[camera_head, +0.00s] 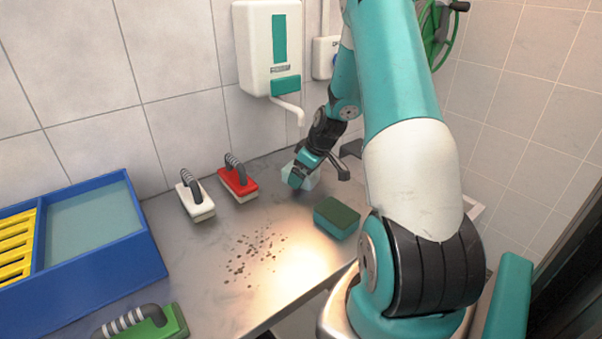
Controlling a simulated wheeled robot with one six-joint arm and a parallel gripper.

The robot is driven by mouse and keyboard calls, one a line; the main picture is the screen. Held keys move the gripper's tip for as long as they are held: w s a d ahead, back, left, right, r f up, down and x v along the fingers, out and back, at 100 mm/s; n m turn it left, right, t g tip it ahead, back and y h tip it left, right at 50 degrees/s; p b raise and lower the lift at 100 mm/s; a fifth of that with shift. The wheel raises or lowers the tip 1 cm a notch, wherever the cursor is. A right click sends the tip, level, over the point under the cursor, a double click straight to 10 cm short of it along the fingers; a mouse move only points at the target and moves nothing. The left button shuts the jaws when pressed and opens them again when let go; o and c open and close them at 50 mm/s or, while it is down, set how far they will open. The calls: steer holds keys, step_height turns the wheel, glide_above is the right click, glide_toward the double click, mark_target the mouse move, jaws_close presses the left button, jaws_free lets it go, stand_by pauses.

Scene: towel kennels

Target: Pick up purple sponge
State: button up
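I see no purple sponge in the head view. My gripper (318,170) is low over the back of the metal counter, below the wall dispenser. A pale, whitish-teal object (309,181) shows right at the gripper, partly hidden by it; I cannot tell what it is or whether it is held. A teal sponge with a dark green top (337,217) lies on the counter in front of my gripper, apart from it.
A red brush (238,182) and a white brush (195,200) lie near the wall. A green brush (150,325) is at the front left. A blue tray (110,270) with a yellow rack (16,245) stands at left. Dark crumbs (252,250) mark the counter's middle. A dispenser (270,48) hangs above.

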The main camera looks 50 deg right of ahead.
steer(key=shift+f, duration=0.2)
steer(key=c, duration=1.1)
steer(key=shift+o, duration=0.2)
steer(key=shift+r, duration=0.1)
steer(key=shift+w+r, duration=0.1)
steer(key=shift+r, duration=0.5)
step_height(320, 180, up, 2)
steer(key=shift+r+b, duration=0.1)
steer(key=shift+b, duration=0.4)
steer(key=s+d+b, duration=0.1)
steer(key=s, duration=0.5)
steer(key=s+d+b, duration=0.1)
steer(key=s, duration=0.5)
steer(key=s+b, duration=0.1)
steer(key=s, duration=0.5)
steer(key=shift+d+b, duration=0.4)
steer(key=shift+o, duration=0.6)
